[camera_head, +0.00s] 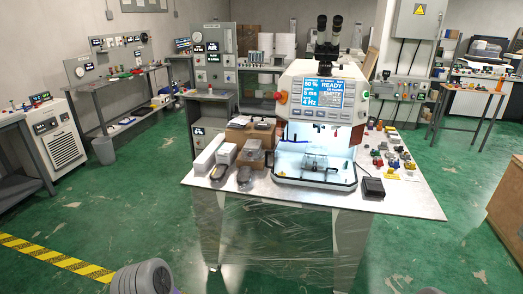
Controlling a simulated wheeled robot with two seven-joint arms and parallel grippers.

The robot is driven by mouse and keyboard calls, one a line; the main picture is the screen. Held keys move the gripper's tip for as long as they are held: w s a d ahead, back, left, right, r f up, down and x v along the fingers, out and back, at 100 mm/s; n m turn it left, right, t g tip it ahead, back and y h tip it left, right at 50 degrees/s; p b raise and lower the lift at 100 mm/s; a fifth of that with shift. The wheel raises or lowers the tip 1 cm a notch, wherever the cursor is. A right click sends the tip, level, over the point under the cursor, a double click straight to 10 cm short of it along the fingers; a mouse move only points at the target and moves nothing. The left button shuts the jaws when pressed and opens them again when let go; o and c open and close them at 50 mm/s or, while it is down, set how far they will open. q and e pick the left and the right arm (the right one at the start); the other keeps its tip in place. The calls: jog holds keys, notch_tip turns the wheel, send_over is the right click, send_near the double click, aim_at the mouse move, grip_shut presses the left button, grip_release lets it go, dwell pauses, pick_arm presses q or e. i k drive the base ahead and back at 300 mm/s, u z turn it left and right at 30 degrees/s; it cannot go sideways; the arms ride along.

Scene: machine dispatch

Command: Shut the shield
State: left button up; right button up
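Below the screen is a brightly lit work chamber (315,152) with a small fixture inside and a dark-rimmed base. The chamber front looks open, but a clear shield is hard to make out at this size, so I cannot tell its exact position. A grey rounded part of my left arm shows at the bottom left. Neither gripper is in view.
The table (412,201) holds boxes (226,153) and dark items left of the machine, a black pedal-like box (373,188) at its front right, and several small coloured parts (393,163) on the right. Green floor is clear in front and to the left.

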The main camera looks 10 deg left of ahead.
aim_at(279, 151)
jog(key=u, duration=1.65)
jog(key=i, duration=1.5)
jog(key=z, duration=1.9)
jog(key=i, duration=0.8)
jog(key=z, duration=0.1)
